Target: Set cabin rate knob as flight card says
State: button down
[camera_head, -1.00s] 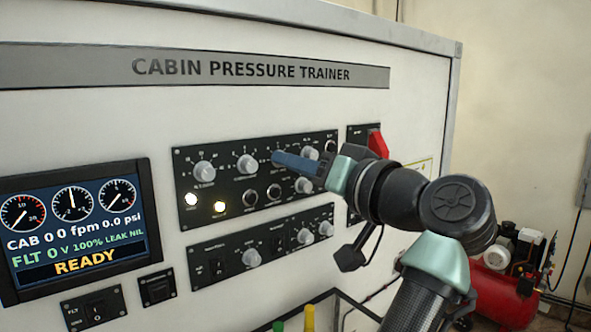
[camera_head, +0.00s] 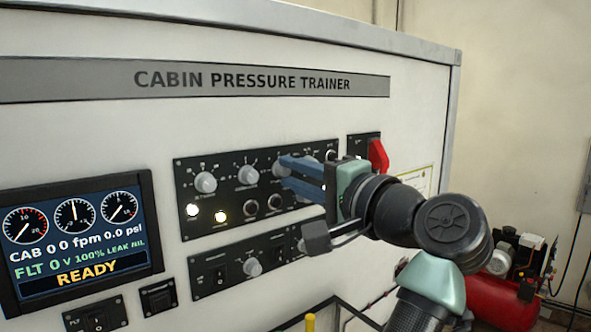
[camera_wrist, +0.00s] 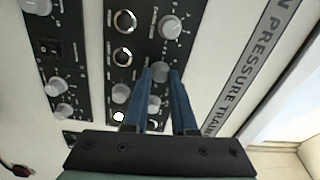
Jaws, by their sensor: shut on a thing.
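The upper black control panel (camera_head: 182,180) holds a top row of grey knobs, and its small labels are too blurred to read. My gripper (camera_head: 283,172) reaches in from the right, its blue fingers closed around the third knob from the left in that row. In the wrist view this knob (camera_wrist: 158,73) sits between the fingertips, partly hidden by them. The second knob (camera_head: 247,175) and first knob (camera_head: 205,182) stand free to its left. A card with a yellow-green edge (camera_head: 425,178) is partly hidden behind my arm, and its text is not legible.
The display (camera_head: 75,238) shows READY and CAB 0 0 fpm. A red lever (camera_head: 378,155) stands close above my wrist. A lower panel (camera_head: 208,280) has more knobs and switches. A red compressor (camera_head: 490,285) stands on the right.

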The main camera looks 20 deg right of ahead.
jog(key=shift+r+m+p, duration=0.2)
jog(key=shift+m+p, duration=1.35)
jog(key=shift+m, duration=2.75)
jog(key=c, duration=0.7)
grip_release()
jog(key=shift+f, duration=0.15)
jog(key=b+v, duration=0.6)
jog(key=v, duration=0.7)
jog(key=shift+a, duration=0.1)
